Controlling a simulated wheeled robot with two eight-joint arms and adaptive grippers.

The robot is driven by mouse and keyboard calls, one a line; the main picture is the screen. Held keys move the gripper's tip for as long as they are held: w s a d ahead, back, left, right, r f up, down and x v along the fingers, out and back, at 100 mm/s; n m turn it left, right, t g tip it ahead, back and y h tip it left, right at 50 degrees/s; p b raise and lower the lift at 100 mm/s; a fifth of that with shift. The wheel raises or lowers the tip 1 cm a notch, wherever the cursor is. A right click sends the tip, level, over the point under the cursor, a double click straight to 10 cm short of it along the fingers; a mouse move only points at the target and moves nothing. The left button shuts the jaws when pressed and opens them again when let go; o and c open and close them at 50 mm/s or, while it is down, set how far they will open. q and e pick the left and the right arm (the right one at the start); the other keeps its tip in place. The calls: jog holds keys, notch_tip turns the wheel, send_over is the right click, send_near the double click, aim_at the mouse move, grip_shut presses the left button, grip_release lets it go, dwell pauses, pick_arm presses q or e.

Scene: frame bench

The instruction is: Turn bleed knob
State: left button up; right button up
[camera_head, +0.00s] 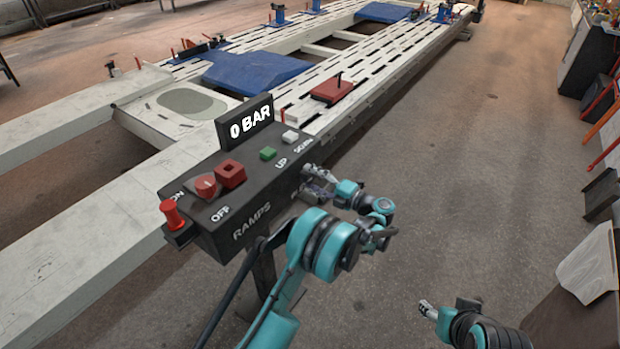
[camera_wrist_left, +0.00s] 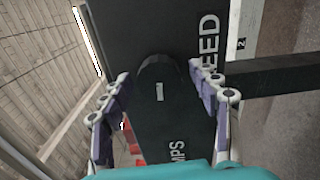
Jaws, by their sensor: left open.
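The bleed knob (camera_wrist_left: 158,92) is black with a short white mark and sits on the dark face of the control box (camera_head: 228,237). In the left wrist view, part of the lettering "EED" shows to its right. My left gripper (camera_head: 318,182) is open at the box's right front side. Its two fingers stand on either side of the knob in the left wrist view, apart from it as far as I can tell. In the head view the knob is hidden by the gripper. My right gripper (camera_head: 428,309) hangs low at the bottom right, away from the box.
The box top carries a "0 BAR" display (camera_head: 250,122), a red rotary switch (camera_head: 205,186), a red block (camera_head: 231,174), a green button (camera_head: 268,153) and a white button (camera_head: 290,136). A red mushroom knob (camera_head: 172,212) is at its left end. The slotted frame bench (camera_head: 385,60) stretches behind.

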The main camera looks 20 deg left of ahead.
pick_arm(q)
jog(key=v, duration=1.1)
jog(key=shift+d+r, duration=0.1)
